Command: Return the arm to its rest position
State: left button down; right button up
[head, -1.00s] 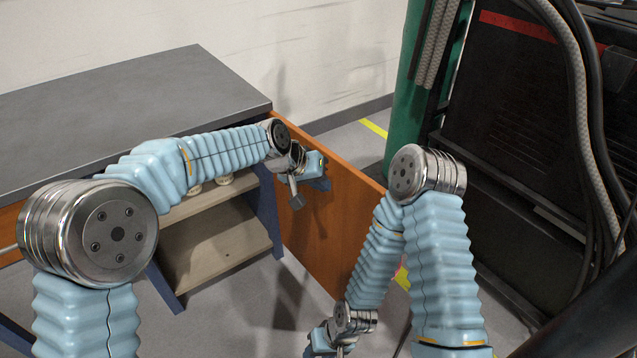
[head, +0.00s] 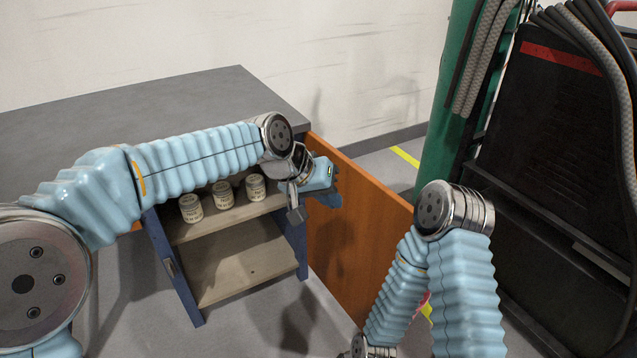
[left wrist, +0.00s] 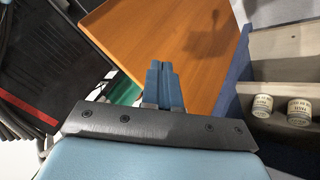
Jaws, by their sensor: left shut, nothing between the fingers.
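My left arm reaches in from the left in the head view, in front of the open cabinet. My left gripper (head: 331,184) is at the arm's end, in front of the orange cabinet door (head: 350,245). In the left wrist view the fingers of the left gripper (left wrist: 162,70) are together and empty, with the door (left wrist: 165,40) behind them. I cannot tell a gap between gripper and door. My right arm is folded downward at the lower right of the head view. Its gripper is below the picture's edge.
The blue-framed cabinet (head: 180,275) has a grey top (head: 190,110). Several labelled jars (head: 222,194) stand on its upper shelf; the lower shelf (head: 235,265) is bare. A green post (head: 445,120) and a black machine (head: 560,160) stand at the right.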

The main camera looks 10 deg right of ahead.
pick_arm(q)
jog(key=s+a+f+n+y, duration=0.1)
jog(key=a+f, duration=0.4)
jog(key=f, duration=0.5)
jog(key=a+f+n+y, duration=0.15)
jog(key=a+f, duration=0.35)
jog(key=f, duration=0.5)
jog(key=s+a+f+n, duration=0.1)
jog(key=a+f, duration=0.4)
jog(key=f, duration=0.5)
jog(key=s+a+f+n+g, duration=0.1)
jog(key=s+a+f, duration=0.4)
jog(key=s, duration=0.3)
jog(key=s+a+f+n, duration=0.2)
jog(key=s+a+f, duration=0.2)
jog(key=s+f, duration=0.3)
jog(key=s, duration=0.2)
jog(key=shift+s+a+f+g, duration=0.3)
jog(key=shift+a+g, duration=0.1)
